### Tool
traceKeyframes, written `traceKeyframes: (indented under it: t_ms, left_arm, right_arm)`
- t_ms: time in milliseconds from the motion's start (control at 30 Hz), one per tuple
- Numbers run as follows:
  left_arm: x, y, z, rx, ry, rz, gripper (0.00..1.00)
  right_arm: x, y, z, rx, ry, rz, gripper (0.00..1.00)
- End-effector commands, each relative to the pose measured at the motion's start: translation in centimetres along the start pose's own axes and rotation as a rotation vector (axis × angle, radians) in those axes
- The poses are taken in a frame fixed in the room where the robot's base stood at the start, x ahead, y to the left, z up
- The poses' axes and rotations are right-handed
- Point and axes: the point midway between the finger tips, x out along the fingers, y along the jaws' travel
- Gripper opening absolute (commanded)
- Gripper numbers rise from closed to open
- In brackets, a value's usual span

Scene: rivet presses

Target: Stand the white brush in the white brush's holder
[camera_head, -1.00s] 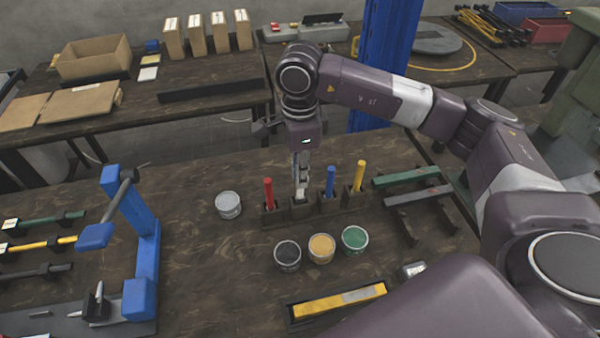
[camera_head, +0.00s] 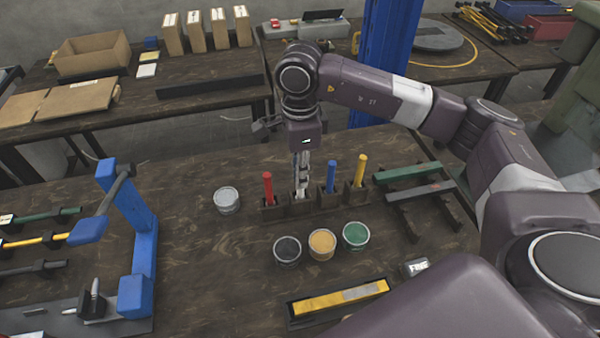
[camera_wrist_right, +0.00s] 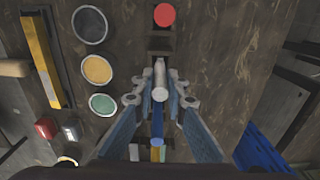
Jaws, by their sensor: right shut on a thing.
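My right gripper (camera_head: 301,172) points straight down over the row of brush holders, and its fingers are shut on the white brush (camera_head: 299,193). The brush is upright, between the red brush (camera_head: 268,188) and the blue brush (camera_head: 331,176). Its lower end is at the white brush's holder (camera_head: 303,208); the fingers partly cover it, and I cannot tell how deep it sits. In the right wrist view the white brush (camera_wrist_right: 160,80) shows end-on between the two fingertips of the right gripper (camera_wrist_right: 160,97). My left gripper is not in view.
The yellow brush (camera_head: 360,171) stands in the right end of the row. A white can (camera_head: 227,201) stands left; black (camera_head: 287,250), yellow (camera_head: 321,245) and green (camera_head: 356,236) paint cans stand in front. A blue press (camera_head: 138,240) is at far left.

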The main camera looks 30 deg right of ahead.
Motion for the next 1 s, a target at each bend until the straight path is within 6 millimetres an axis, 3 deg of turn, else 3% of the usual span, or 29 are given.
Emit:
traceKeyframes:
  t_ms: [167, 200, 367, 733, 1000]
  left_arm:
    - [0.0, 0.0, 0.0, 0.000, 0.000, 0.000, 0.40]
    - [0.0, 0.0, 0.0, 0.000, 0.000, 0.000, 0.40]
    - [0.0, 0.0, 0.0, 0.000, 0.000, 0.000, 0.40]
    - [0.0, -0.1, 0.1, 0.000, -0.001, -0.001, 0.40]
    - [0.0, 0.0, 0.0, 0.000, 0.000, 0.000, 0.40]
  right_arm:
    - [0.0, 0.0, 0.0, 0.000, 0.000, 0.000, 0.00]
    - [0.0, 0.0, 0.0, 0.000, 0.000, 0.000, 0.16]
    - [0.0, 0.0, 0.0, 0.000, 0.000, 0.000, 0.33]
    - [-0.7, -0.1, 0.0, 0.000, -0.001, -0.002, 0.33]
    - [-5.7, -0.1, 0.1, -0.001, -0.003, -0.005, 0.33]
